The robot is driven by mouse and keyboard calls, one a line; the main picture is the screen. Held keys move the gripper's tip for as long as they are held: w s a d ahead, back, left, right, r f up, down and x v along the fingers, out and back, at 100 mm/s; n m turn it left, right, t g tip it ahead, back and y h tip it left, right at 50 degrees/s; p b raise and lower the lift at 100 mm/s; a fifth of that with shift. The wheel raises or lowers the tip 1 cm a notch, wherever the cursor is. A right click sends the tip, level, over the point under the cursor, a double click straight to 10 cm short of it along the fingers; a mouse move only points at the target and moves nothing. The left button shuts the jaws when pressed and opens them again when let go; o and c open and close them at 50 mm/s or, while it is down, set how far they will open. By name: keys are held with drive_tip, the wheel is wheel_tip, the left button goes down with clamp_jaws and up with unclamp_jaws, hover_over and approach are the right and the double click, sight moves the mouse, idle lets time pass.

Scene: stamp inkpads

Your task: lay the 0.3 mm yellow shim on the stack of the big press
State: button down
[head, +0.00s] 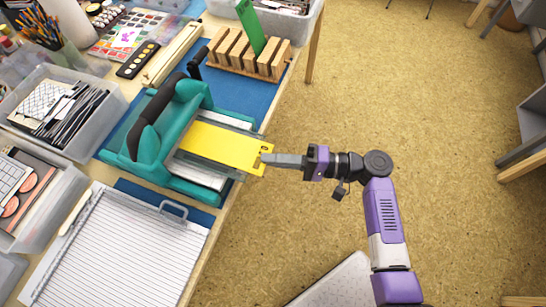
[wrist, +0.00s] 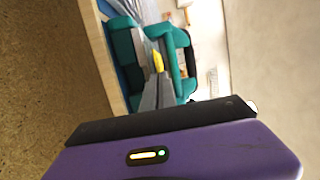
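The yellow shim (head: 222,147) is a flat yellow sheet with a notched, slotted right end. It lies level in the mouth of the big teal press (head: 180,103), over a clear plate and pale layers of the stack (head: 203,175). I cannot tell whether it touches the stack all along. My gripper (head: 267,159) reaches in from the right, its fingers closed on the shim's right end. In the wrist view the grey fingers (wrist: 157,84) lie close together with the yellow shim (wrist: 158,62) at their tips, and the teal press (wrist: 126,50) is beyond.
A wooden slotted rack (head: 245,58) holds a green sheet (head: 250,27) behind the press. Clear bins (head: 88,135) crowd the left side.

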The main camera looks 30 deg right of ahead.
drive_tip(key=shift+f+b, duration=0.3)
drive_tip(key=shift+f, duration=0.1)
idle(0.5)
drive_tip(key=c, duration=1.6)
unclamp_jaws()
drive_tip(key=shift+s+a+p+v, duration=0.1)
drive_tip(key=shift+s+a+v, duration=0.05)
drive_tip(key=shift+v, duration=0.65)
drive_tip(key=shift+s+a+p+v, duration=0.1)
drive_tip(key=shift+s+p+v, duration=0.05)
drive_tip(key=shift+v, duration=0.65)
drive_tip(key=shift+s+a+p+v, duration=0.1)
drive_tip(key=shift+s+a+v, duration=0.05)
drive_tip(key=shift+v, duration=0.65)
drive_tip(key=b+v, duration=0.1)
drive_tip(key=v, duration=0.7)
